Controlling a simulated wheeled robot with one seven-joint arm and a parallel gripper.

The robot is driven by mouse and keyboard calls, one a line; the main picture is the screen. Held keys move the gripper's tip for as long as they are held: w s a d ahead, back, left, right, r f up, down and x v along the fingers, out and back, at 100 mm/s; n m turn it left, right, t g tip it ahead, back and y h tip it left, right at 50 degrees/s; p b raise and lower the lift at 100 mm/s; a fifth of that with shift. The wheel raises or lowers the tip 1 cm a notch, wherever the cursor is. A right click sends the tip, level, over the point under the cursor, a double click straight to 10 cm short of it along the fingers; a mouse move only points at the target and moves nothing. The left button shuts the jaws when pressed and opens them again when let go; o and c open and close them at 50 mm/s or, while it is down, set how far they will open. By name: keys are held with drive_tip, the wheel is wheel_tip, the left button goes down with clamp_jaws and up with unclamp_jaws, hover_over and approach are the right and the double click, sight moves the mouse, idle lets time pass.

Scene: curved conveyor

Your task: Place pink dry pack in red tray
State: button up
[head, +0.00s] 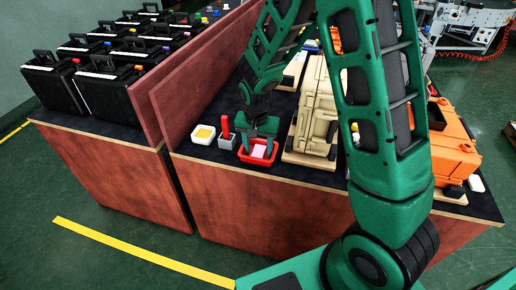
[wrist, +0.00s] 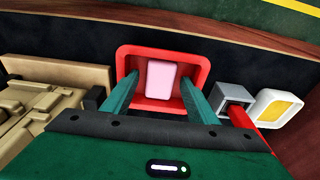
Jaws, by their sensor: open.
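The pink dry pack (wrist: 160,78) lies inside the red tray (wrist: 158,51), and it also shows in the head view (head: 260,151). The red tray (head: 247,158) stands near the front edge of the table in the head view. My gripper (wrist: 156,88) is open, with its two green fingers reaching over the tray on either side of the pack. A gap shows between each finger and the pack in the wrist view. The fingers hide parts of the tray's side walls. I cannot tell how high the fingertips are above the tray floor.
A grey block with a red handle (head: 225,136) and a white tray with a yellow inside (head: 204,134) stand left of the red tray. A tan case (head: 313,112) is close on its right. An orange case (head: 445,138) is farther right. Black cases (head: 112,88) fill the left table.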

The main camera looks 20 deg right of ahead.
sight(257, 155)
wheel_tip(257, 155, up, 12)
drive_tip(key=s+a, duration=0.1)
drive_tip(key=s+d+r, duration=0.4)
drive_tip(key=s+d, duration=0.2)
drive_tip(key=d, duration=0.2)
drive_tip(key=s+d+r, duration=0.1)
drive_tip(key=s+d, duration=0.2)
drive_tip(key=s, duration=0.5)
drive_tip(key=s+d+r, duration=0.1)
drive_tip(key=s+d, duration=0.3)
drive_tip(key=s, duration=0.4)
drive_tip(key=s+d+r+g+y, duration=0.1)
drive_tip(key=s+d, duration=0.2)
drive_tip(key=s, duration=0.5)
drive_tip(key=shift+d+r+n, duration=0.15)
drive_tip(key=shift+d+n, duration=0.15)
drive_tip(key=shift+n, duration=0.1)
